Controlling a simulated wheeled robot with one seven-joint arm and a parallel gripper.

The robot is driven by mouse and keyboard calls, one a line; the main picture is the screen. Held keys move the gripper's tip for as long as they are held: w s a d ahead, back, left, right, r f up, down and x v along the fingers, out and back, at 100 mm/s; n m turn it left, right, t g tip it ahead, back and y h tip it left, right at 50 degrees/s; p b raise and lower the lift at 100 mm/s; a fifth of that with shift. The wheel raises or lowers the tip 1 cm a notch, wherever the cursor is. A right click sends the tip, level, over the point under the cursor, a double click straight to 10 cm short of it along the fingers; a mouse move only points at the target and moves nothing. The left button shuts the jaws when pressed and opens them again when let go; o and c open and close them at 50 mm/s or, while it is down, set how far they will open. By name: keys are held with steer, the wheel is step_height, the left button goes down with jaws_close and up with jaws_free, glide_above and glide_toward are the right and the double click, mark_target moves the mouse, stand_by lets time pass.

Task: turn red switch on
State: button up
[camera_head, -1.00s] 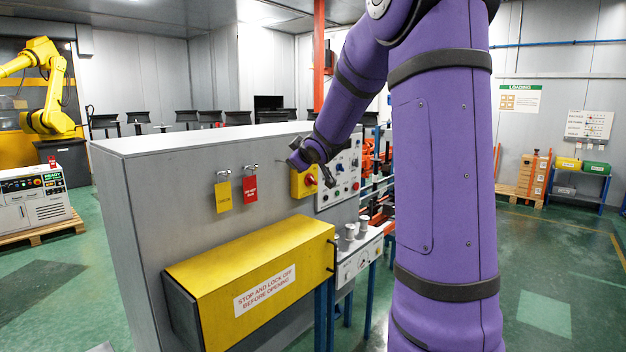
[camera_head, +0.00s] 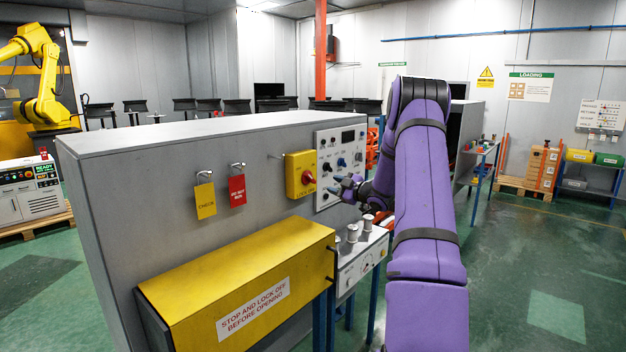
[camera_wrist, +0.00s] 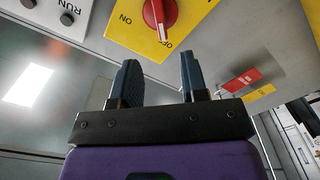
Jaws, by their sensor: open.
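The red switch (camera_head: 307,178) is a rotary knob on a yellow plate (camera_head: 293,170), fixed to the grey cabinet's front. In the wrist view the red knob (camera_wrist: 158,12) shows at the top, upside down, with its white line toward the OFF label. My gripper (camera_head: 338,186) is just right of the yellow plate, in front of the white button panel. In the wrist view its two dark blue fingers (camera_wrist: 159,64) are apart and empty, below the knob in the picture. They do not touch the knob.
The white panel (camera_head: 327,145) with several knobs is right of the switch. A yellow box (camera_head: 190,300) juts out below left. A yellow tag (camera_head: 205,201) and a red tag (camera_head: 237,189) hang on the left. A small shelf (camera_head: 366,262) with white spindles stands below my gripper.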

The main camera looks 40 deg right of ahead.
mark_target(312, 179)
steer(key=w, duration=0.7)
steer(key=w+a, duration=0.1)
steer(key=w, duration=0.2)
steer(key=shift+w, duration=0.2)
steer(key=shift+c, duration=0.2)
jaws_close()
